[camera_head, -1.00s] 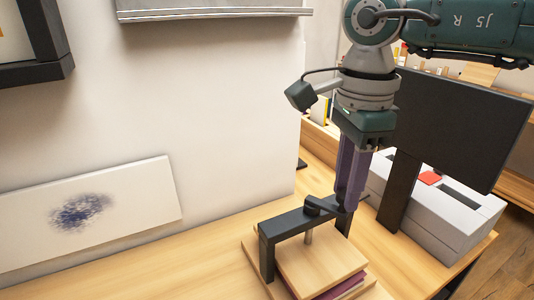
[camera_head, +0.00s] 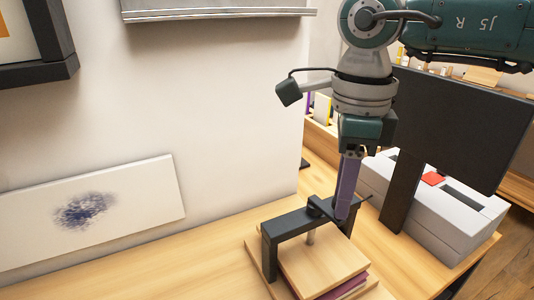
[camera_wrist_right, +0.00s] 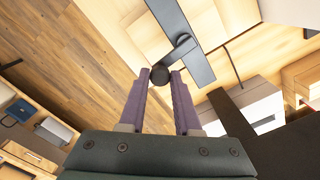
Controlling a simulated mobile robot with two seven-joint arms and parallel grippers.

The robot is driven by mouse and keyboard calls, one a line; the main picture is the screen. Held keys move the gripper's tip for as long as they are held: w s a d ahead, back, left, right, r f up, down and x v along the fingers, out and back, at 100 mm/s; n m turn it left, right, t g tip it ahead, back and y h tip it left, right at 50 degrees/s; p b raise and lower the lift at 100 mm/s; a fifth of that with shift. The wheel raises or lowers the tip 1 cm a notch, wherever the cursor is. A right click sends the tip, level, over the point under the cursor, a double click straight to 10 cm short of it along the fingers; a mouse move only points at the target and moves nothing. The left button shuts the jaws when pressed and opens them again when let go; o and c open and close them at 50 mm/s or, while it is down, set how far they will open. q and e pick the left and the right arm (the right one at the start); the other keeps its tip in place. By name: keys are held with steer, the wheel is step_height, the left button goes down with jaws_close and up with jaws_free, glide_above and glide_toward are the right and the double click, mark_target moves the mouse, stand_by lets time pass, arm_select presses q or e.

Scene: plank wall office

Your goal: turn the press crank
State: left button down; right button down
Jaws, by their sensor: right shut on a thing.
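The press stands on the wooden desk, with a black frame (camera_head: 285,224) over a light wooden top board (camera_head: 318,262). A short dark crank (camera_head: 320,207) sits on top of the frame's crossbar. My right gripper (camera_head: 342,214) points down with its purple fingers at the crank's outer end. In the right wrist view, the two fingertips (camera_wrist_right: 160,75) are on either side of the crank's round dark knob (camera_wrist_right: 160,77). The crank arm (camera_wrist_right: 180,48) runs from the knob toward the black crossbar. The knob is mostly hidden by the fingers in the head view. My left gripper is not in view.
A grey-white box (camera_head: 440,205) with a red patch and a dark monitor (camera_head: 465,125) stand right of the press. A white panel with a blue smudge (camera_head: 130,210) leans on the wall at left. The desk (camera_head: 215,270) left of the press is clear.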

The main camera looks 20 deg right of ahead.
steer(key=w+a+m, duration=0.1)
steer(key=m, duration=0.4)
steer(key=w+a+m+b, duration=0.1)
steer(key=a+m, duration=0.1)
steer(key=m, duration=0.3)
steer(key=w+a+m+b, duration=0.1)
steer(key=a+m, duration=0.1)
steer(key=m, duration=0.3)
steer(key=shift+a+m, duration=0.2)
steer(key=shift+m, duration=0.1)
steer(key=w+m, duration=0.1)
steer(key=m, duration=0.1)
steer(key=w+m+b, duration=0.1)
steer(key=m, duration=0.2)
steer(key=shift+w+a, duration=0.1)
steer(key=shift+a, duration=0.05)
steer(key=w+d+m+b, duration=0.4)
steer(key=m+b, duration=0.5)
steer(key=m, duration=0.7)
steer(key=shift+w+d+m, duration=0.15)
steer(key=shift+d+m, duration=0.15)
